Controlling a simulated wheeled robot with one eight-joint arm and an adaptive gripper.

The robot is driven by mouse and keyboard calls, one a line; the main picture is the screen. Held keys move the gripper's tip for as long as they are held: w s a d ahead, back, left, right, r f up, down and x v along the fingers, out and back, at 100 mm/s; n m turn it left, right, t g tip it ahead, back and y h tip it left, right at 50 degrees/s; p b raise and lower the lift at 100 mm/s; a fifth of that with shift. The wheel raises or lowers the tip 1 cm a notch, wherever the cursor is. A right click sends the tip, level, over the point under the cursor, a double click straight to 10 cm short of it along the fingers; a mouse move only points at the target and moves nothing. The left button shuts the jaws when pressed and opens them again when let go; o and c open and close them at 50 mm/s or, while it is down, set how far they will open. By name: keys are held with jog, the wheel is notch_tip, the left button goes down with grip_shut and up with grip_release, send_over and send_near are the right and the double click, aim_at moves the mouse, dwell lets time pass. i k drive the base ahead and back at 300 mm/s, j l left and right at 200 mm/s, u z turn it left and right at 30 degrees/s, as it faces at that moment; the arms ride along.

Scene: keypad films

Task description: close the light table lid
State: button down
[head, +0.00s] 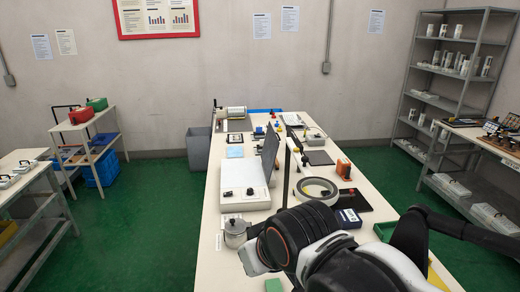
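The light table (240,187) is a low white box on the long white workbench, left of the bench's middle line. Its dark grey lid (270,152) stands up steeply along the box's right edge, so the lid is open. The pale top of the box is exposed, with a few small dark items near its front edge. My arm, black and white with an orange ring, fills the lower right, in front of the light table. I cannot make out my gripper or its fingers in this view.
A thin dark upright post (287,175) stands just right of the lid. A white ring (316,190), an orange-brown device (343,169) and a dark flat panel (352,201) lie further right. A metal pot (235,234) stands in front of the light table. Several small items crowd the far end.

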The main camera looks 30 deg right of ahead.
aim_at(271, 144)
jog(key=k+l, duration=0.1)
jog(key=l, duration=0.3)
jog(key=k+l, duration=0.1)
jog(key=l, duration=0.3)
jog(key=k+l+u, duration=0.1)
jog(key=l, duration=0.3)
jog(key=k+l, duration=0.1)
jog(key=l, duration=0.3)
jog(key=k+l, duration=0.15)
jog(key=l, duration=0.25)
jog(key=k+l+u, duration=0.1)
jog(key=l, duration=0.3)
jog(key=k+l, duration=0.15)
jog(key=l, duration=0.2)
jog(key=k+l, duration=0.1)
jog(key=l, duration=1.05)
jog(key=l+u, duration=0.1)
jog(key=l, duration=0.7)
jog(key=i+l, duration=0.2)
jog(key=l, duration=0.15)
jog(key=i+l+u, duration=0.1)
jog(key=i+l, duration=0.25)
jog(key=l, duration=0.3)
jog(key=i+l, duration=0.2)
jog(key=l, duration=0.15)
jog(key=i+l+u, duration=0.1)
jog(key=l, duration=0.2)
jog(key=i+u, duration=0.15)
jog(key=i, duration=0.95)
